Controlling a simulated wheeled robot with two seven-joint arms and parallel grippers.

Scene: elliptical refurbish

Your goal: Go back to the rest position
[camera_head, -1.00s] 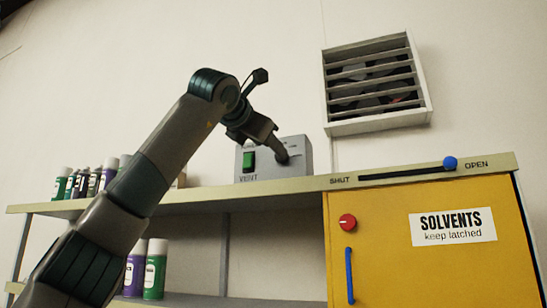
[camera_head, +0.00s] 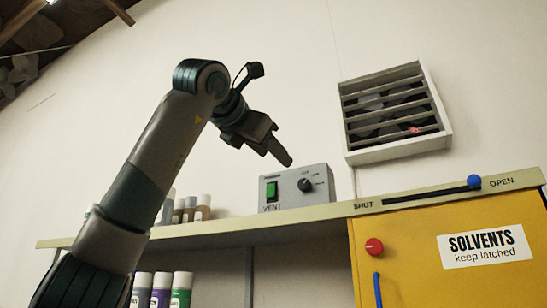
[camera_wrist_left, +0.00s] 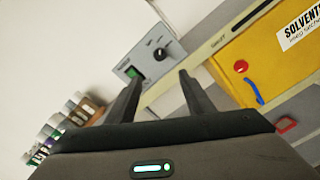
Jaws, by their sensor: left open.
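My left gripper (camera_head: 278,150) is raised in front of the wall, up and to the left of the grey vent box in the head view. It is open and empty, and its two fingers stand apart in the left wrist view (camera_wrist_left: 155,92). The vent box (camera_head: 292,203) sits on the shelf top with a green switch (camera_head: 271,191) and a dark knob (camera_head: 305,185). The fingers are clear of the knob in the head view. The vent box also shows beyond the fingers in the left wrist view (camera_wrist_left: 147,62). My right gripper is not in view.
A yellow solvents cabinet (camera_head: 420,275) stands at the right with a red knob (camera_head: 374,246) and blue handle (camera_head: 378,289). A blue slider (camera_head: 474,181) is near OPEN. A slatted wall vent (camera_head: 395,112) hangs above. Several bottles (camera_head: 180,290) stand on the shelves at left.

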